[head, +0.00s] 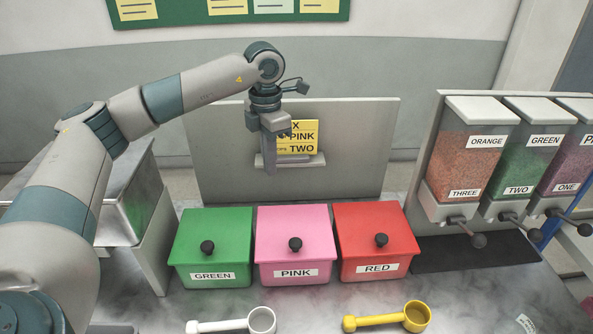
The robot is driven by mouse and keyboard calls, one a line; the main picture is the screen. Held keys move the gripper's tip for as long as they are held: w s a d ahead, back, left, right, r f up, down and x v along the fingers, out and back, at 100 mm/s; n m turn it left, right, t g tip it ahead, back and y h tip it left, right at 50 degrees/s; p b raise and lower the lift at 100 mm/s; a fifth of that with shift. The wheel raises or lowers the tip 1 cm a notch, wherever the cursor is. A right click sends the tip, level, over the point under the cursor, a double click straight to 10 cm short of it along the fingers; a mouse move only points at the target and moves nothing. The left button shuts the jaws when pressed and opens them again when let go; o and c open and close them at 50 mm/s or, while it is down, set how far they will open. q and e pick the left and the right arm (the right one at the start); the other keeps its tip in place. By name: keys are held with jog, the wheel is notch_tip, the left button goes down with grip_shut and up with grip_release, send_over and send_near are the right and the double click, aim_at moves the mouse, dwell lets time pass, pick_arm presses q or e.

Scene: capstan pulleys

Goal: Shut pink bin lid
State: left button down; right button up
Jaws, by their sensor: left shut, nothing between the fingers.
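The pink bin (293,272) stands on the counter between the green and red bins. Its pink lid (294,228), with a dark round knob (295,244), lies flat over the top and looks shut. My left gripper (270,172) is shut and empty, pointing down above and behind the pink bin, in front of the upright grey panel. It is apart from the lid and partly covers the yellow card (303,138). My right gripper is not in view.
The green bin (212,262) and red bin (377,258) flank the pink one, both with lids on. A white scoop (258,321) and a yellow scoop (415,316) lie in front. Dispensers (470,160) with levers stand at the right. A grey panel (360,150) rises behind.

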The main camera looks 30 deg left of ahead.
pick_arm(q)
jog(key=s+d+r+p, duration=0.2)
jog(key=s+r, duration=0.2)
jog(key=r, duration=0.2)
jog(key=shift+d+r+p, duration=0.15)
jog(key=shift+r+p, duration=0.1)
jog(key=shift+p, duration=0.1)
jog(key=shift+w+f, duration=0.1)
dwell(0.4)
